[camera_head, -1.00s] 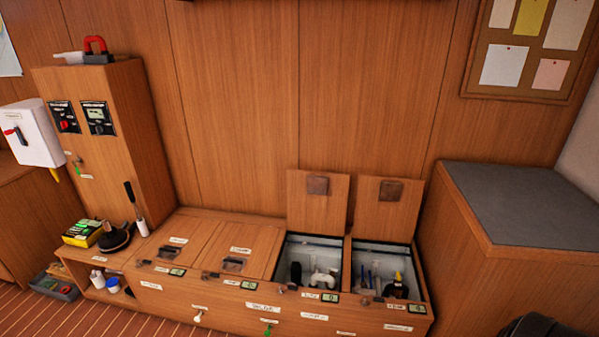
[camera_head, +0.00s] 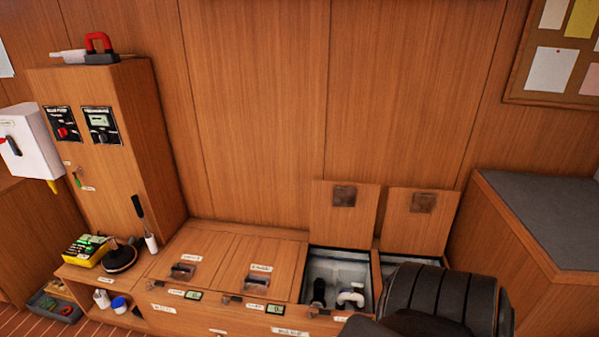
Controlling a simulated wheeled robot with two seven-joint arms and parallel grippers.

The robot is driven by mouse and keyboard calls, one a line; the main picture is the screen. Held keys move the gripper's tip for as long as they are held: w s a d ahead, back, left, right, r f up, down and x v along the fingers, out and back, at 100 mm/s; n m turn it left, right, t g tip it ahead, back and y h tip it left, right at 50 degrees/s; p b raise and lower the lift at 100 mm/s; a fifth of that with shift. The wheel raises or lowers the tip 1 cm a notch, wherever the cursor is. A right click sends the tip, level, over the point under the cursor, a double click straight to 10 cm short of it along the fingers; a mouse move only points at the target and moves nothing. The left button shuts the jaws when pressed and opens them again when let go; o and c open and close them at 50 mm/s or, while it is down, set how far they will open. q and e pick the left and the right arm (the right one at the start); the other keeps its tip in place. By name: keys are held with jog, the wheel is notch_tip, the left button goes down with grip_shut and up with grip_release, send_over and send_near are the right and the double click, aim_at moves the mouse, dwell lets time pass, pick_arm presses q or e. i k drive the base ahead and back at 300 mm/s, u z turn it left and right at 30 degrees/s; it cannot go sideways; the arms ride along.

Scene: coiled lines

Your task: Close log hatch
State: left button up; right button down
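Two hatch lids stand open, upright against the wall at the back of the low wooden bench. One is the left open lid (camera_head: 343,212), over a compartment with a white pipe fitting (camera_head: 351,294) and a dark part inside. The other is the right open lid (camera_head: 418,221); its compartment is mostly hidden. Two more hatches, the far-left one (camera_head: 187,262) and the one beside it (camera_head: 261,274), lie shut. The labels are too small to read, so I cannot tell which is the log hatch. Neither gripper is in view; a black link of my arm shows at lower right.
A tall cabinet (camera_head: 95,140) with panels stands at left. A yellow box (camera_head: 87,250) and a black round-based object (camera_head: 120,257) sit on the bench's left end. A grey-topped counter (camera_head: 555,215) stands at right. The shut lids' tops are largely clear.

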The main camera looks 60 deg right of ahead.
aim_at(343, 215)
jog(key=i, duration=0.75)
jog(key=z, duration=0.95)
jog(key=i, duration=0.55)
jog(key=z, duration=0.55)
